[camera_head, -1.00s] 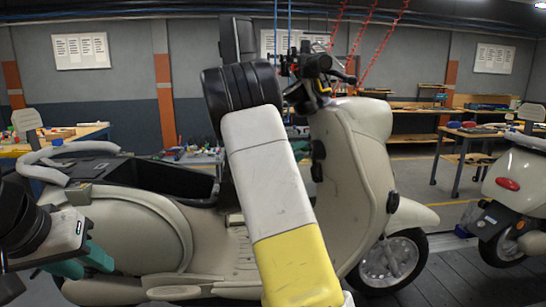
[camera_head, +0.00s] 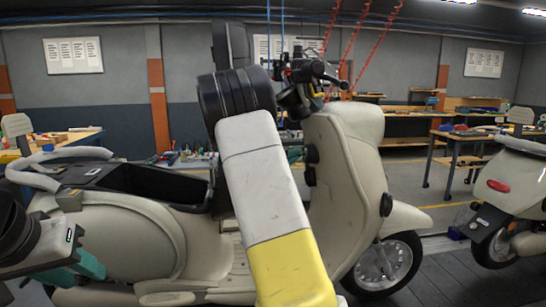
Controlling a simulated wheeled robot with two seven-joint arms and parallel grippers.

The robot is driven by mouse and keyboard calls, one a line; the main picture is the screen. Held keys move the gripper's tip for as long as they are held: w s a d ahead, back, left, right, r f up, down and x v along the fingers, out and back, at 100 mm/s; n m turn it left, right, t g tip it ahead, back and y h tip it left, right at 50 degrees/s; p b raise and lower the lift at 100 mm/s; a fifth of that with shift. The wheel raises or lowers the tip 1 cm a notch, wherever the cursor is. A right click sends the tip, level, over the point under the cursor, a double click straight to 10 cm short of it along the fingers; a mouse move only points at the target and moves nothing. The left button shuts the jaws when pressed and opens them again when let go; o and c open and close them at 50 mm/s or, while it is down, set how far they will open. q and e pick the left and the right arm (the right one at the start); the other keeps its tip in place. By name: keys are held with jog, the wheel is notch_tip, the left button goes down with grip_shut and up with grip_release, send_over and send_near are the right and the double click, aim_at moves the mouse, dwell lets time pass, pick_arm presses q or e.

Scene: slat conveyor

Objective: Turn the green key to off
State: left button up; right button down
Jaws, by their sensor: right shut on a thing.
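The cream scooter (camera_head: 336,170) stands side-on, its front panel and handlebar right of my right arm. My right arm, white and yellow, crosses the middle and covers part of it. A small teal part of my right gripper (camera_head: 294,154) shows behind the arm, against the scooter's inner front panel. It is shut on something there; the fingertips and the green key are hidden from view. My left gripper (camera_head: 82,268), teal, is at the lower left in front of the scooter's rear body, apart from the front panel. Its finger opening is unclear.
The scooter's seat compartment (camera_head: 150,184) is open. A second scooter (camera_head: 510,190) stands at the right edge. Workbenches (camera_head: 478,134) with tools are behind. Red coiled hoses (camera_head: 354,50) hang above the handlebar. Floor between the scooters is clear.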

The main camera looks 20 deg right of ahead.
jog(key=shift+s+r+n+y, duration=0.1)
jog(key=shift+r+n+y, duration=0.1)
jog(key=shift+n+y, duration=0.4)
jog(key=c, duration=2)
grip_release()
jog(key=shift+g, duration=0.3)
jog(key=o, duration=0.5)
jog(key=shift+o, duration=0.2)
jog(key=v, duration=0.8)
jog(key=v, duration=0.5)
jog(key=shift+s+a, duration=0.25)
jog(key=shift+a, duration=0.05)
